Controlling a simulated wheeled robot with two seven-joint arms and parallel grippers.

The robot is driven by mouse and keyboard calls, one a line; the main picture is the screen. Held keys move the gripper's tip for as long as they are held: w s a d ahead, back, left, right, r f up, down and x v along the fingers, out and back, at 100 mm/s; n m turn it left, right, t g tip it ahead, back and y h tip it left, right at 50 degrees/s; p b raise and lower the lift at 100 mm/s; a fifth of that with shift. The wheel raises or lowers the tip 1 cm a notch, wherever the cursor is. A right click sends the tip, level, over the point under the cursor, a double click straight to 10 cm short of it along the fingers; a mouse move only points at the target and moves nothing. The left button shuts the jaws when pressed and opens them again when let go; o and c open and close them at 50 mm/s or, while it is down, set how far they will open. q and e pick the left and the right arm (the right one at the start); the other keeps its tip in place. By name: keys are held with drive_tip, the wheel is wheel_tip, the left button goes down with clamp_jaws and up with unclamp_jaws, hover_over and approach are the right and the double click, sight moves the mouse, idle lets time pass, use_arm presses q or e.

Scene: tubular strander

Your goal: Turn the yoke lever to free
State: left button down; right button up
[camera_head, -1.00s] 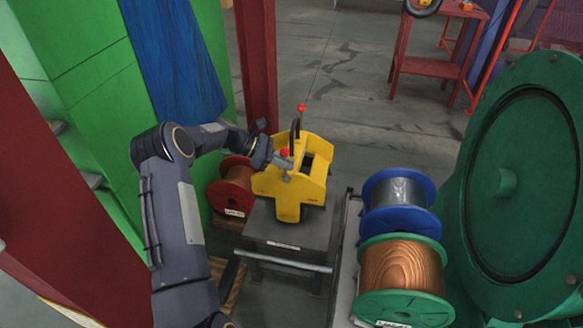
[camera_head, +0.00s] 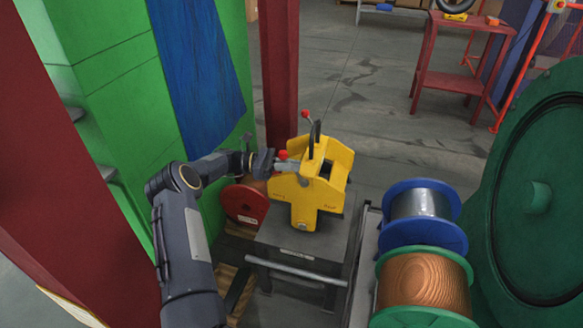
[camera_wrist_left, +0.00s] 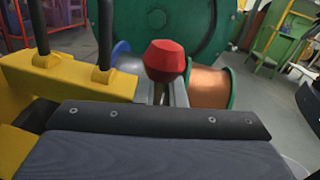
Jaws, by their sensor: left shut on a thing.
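The yellow yoke (camera_head: 304,205) stands on a grey stand, with a black handle on top. Its lever has a red knob (camera_head: 283,155) and leans to the left from its pivot on the yoke's front face. My left gripper (camera_head: 287,166) is shut on this lever, just below the knob. In the left wrist view the red knob (camera_wrist_left: 165,60) sticks up above the fingers, beside the yellow yoke (camera_wrist_left: 75,78). Small red markings on the yoke's front are too small to read. My right gripper is not in view.
A second red-knobbed rod (camera_head: 306,115) rises behind the yoke. A red spool (camera_head: 245,204) sits left of the stand (camera_head: 290,238). A blue spool (camera_head: 423,238) and a green-flanged copper spool (camera_head: 425,284) lie to the right. A dark red post (camera_head: 280,70) stands behind.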

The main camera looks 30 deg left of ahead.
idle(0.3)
use_arm(q)
drive_tip(key=c, duration=1.5)
unclamp_jaws()
drive_tip(key=shift+a, duration=0.1)
drive_tip(key=v, duration=0.7)
drive_tip(key=shift+s+a+b, duration=0.2)
drive_tip(key=shift+a+b, duration=0.15)
drive_tip(key=shift+b, duration=0.1)
drive_tip(key=shift+f, duration=0.15)
